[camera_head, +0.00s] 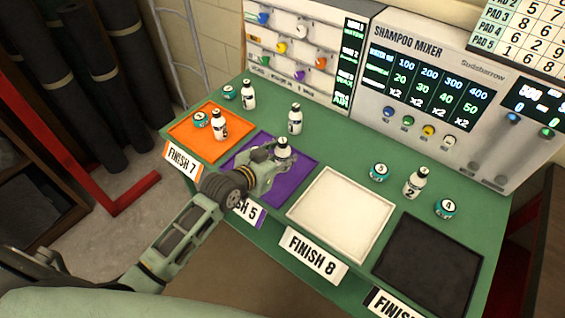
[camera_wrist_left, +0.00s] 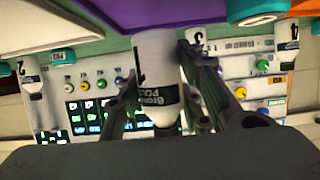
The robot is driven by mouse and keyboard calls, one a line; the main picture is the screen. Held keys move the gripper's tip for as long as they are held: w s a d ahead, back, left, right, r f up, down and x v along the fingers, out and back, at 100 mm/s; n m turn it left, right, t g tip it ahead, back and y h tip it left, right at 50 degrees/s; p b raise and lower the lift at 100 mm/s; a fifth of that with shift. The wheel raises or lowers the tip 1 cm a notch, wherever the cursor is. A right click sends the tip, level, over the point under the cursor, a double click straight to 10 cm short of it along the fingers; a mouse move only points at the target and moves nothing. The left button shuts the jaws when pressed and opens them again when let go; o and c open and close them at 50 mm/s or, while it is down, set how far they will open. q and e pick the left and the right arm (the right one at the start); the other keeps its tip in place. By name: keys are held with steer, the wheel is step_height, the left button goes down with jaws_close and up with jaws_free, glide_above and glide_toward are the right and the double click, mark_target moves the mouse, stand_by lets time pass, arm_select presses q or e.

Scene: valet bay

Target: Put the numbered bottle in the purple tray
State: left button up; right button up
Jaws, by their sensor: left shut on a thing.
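My left gripper (camera_head: 270,165) is shut on a white bottle marked 1 (camera_head: 284,148), held upright over the purple tray (camera_head: 293,184). In the left wrist view, which is upside down, the same bottle (camera_wrist_left: 155,65) stands between the fingers (camera_wrist_left: 158,85), with a dark label. Its base shows against the green counter behind the tray, so it appears raised. My arm covers part of the tray and its FINISH 5 sign (camera_head: 248,209). My right gripper is not in view.
The orange tray (camera_head: 184,138) holds a bottle (camera_head: 219,125) and a teal tin (camera_head: 199,119). The white tray (camera_head: 341,213) and black tray (camera_head: 428,255) are empty. A bottle (camera_head: 295,119) stands behind the purple tray; bottle 2 (camera_head: 415,184) and tins stand at right.

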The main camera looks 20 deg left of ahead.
arm_select(q)
steer(key=shift+f, duration=1.8)
steer(key=shift+f, duration=0.1)
steer(key=o, duration=1.3)
steer(key=shift+s+a, duration=0.1)
steer(key=shift+s, duration=0.25)
steer(key=v, duration=1.1)
steer(key=shift+s+a+r, duration=0.1)
steer(key=shift+s+r, duration=0.05)
steer(key=shift+r, duration=0.15)
